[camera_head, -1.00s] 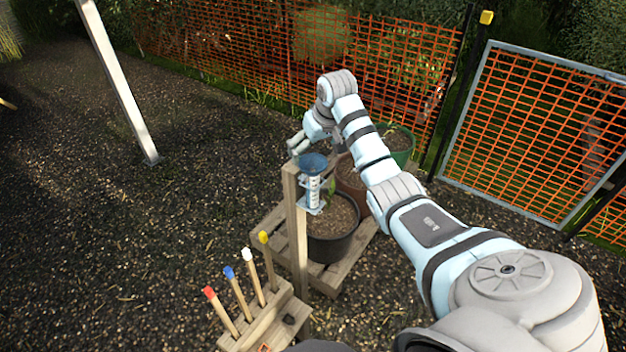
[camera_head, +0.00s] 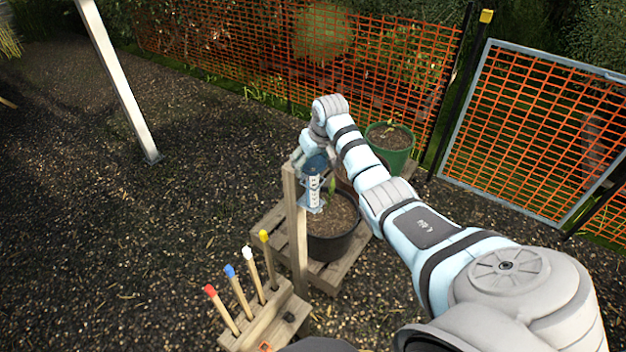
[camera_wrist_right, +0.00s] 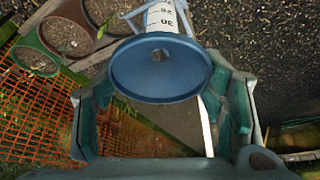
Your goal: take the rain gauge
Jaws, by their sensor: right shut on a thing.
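The rain gauge (camera_head: 314,190) is a clear tube with a printed scale and a dark blue funnel top. It stands upright at a bracket on the wooden post (camera_head: 297,235). My right gripper (camera_head: 312,158) is at the funnel end and shut on the gauge. In the right wrist view, the round funnel of the gauge (camera_wrist_right: 160,72) sits between the two fingers, with scale numbers on the tube beyond it. The exact finger contact is hidden below the funnel rim. My left gripper is not in view.
A black pot (camera_head: 333,245) stands on a wooden pallet (camera_head: 268,222) behind the post. A green pot (camera_head: 395,160) is further back. A wooden block (camera_head: 262,325) holds stakes with coloured tips in front. Orange mesh fence (camera_head: 220,45) closes the back. Gravel at left is open.

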